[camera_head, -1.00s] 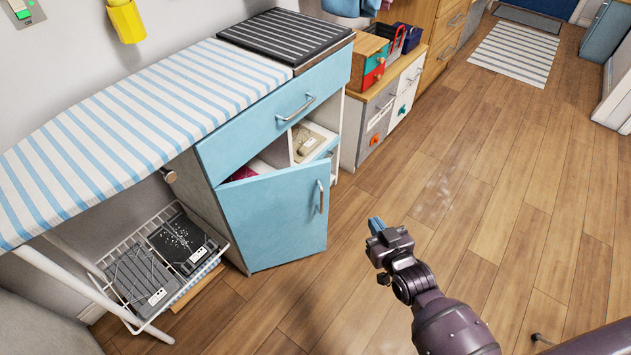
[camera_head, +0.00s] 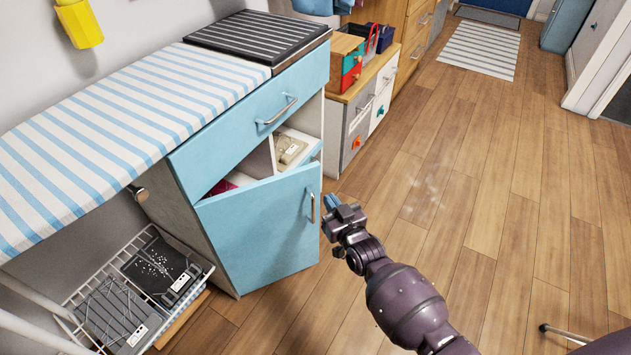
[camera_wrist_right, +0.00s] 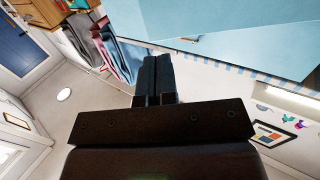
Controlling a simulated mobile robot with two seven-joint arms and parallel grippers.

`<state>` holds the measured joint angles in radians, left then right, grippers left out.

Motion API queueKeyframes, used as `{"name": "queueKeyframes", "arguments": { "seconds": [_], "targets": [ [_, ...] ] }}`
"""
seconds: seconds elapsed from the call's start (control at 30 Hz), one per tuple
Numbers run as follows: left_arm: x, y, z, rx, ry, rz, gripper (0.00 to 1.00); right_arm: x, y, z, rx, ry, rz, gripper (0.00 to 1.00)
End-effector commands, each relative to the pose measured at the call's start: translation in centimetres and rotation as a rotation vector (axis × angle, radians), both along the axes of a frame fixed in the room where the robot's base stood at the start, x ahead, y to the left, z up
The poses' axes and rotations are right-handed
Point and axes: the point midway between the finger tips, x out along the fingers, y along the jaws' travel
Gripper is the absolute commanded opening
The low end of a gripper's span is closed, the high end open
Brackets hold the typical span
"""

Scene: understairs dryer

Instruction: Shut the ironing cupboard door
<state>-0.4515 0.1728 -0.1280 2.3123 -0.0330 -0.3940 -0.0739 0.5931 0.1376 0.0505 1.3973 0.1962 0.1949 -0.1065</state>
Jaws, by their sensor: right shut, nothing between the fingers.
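The ironing cupboard door (camera_head: 262,227) is light blue with a metal handle (camera_head: 311,206) near its right edge. It stands partly open, hinged at its left side, and a dark gap with stored items shows above it. My right gripper (camera_head: 331,205) is shut and empty, just right of the door's handle edge in the head view. I cannot tell whether it touches the door. In the right wrist view the closed fingers (camera_wrist_right: 157,77) point toward a light blue surface (camera_wrist_right: 235,30), likely the cupboard front. My left gripper is not in view.
A blue drawer (camera_head: 255,115) above the door is closed. A striped ironing board (camera_head: 110,125) extends left over a white wire rack (camera_head: 70,315). Another drawer unit (camera_head: 358,120) stands behind.

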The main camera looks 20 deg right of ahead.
Motion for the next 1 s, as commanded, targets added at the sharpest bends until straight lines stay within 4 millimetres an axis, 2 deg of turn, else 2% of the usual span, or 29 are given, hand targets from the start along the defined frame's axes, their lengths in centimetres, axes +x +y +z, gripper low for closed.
{"name": "queueKeyframes", "arguments": {
  "seconds": [0.03, 0.3, 0.5, 0.7, 1.0],
  "targets": [
    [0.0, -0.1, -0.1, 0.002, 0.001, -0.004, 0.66, 0.7, 0.1, -0.5, 0.001, 0.005, 0.000, 0.00],
    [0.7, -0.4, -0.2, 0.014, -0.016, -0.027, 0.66, 4.7, 0.4, -0.5, 0.001, 0.006, 0.000, 0.00],
    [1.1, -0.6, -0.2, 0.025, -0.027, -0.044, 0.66, 6.9, 0.5, -0.5, 0.000, 0.006, 0.000, 0.00],
    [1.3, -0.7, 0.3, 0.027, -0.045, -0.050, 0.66, 7.9, 0.6, -0.2, -0.001, 0.002, 0.000, 0.00],
    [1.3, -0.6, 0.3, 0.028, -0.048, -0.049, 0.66, 8.1, 0.6, 0.0, -0.001, 0.001, 0.000, 0.00]
  ]
}}
